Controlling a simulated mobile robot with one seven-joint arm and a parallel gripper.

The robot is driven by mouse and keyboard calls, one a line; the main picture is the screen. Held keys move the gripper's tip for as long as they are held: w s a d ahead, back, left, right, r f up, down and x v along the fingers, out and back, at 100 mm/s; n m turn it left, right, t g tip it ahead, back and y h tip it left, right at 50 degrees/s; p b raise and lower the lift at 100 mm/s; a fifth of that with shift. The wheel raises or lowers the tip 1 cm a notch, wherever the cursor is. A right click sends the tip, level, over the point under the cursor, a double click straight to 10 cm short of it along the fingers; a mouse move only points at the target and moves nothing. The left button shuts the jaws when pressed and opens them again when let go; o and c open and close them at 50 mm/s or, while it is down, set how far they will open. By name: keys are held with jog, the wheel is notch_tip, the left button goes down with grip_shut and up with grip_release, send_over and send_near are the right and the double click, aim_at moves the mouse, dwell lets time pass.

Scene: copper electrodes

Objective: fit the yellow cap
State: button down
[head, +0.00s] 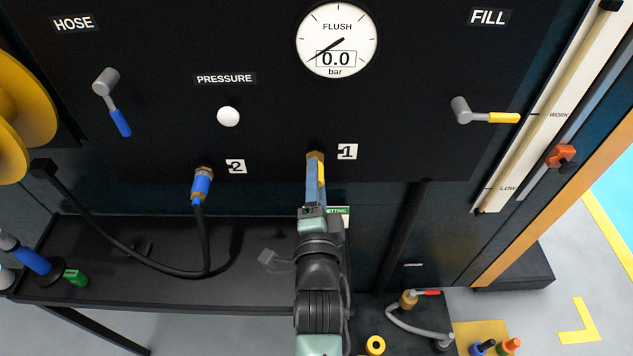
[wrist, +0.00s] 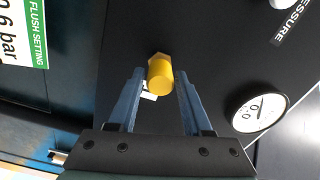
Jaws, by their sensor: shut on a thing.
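The yellow cap (head: 321,173) is at the brass port (head: 315,156) marked 1 on the black panel. In the wrist view the cap (wrist: 160,75) is a short yellow cylinder between my fingertips, with a brass edge (wrist: 157,56) just behind it. My gripper (head: 315,178) has blue fingers and is shut on the cap; it also shows in the wrist view (wrist: 160,80). The fingers hide part of the cap in the head view. I cannot tell how far the cap sits on the port.
Port 2 (head: 202,183) to the left holds a blue hose coupling, its black hose drooping over the dark tray (head: 180,285). A pressure gauge (head: 337,40) is above. The FILL lever (head: 485,113) is at right, the HOSE lever (head: 112,103) at left. A yellow ring (head: 375,345) lies below.

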jog(key=shift+w, duration=0.7)
jog(key=shift+c, duration=1.3)
grip_release()
jog(key=shift+o, duration=0.3)
jog(key=shift+o, duration=1)
jog(key=shift+s, duration=0.1)
jog(key=s+p, duration=0.2)
jog(key=s, duration=0.3)
jog(key=shift+s, duration=0.4)
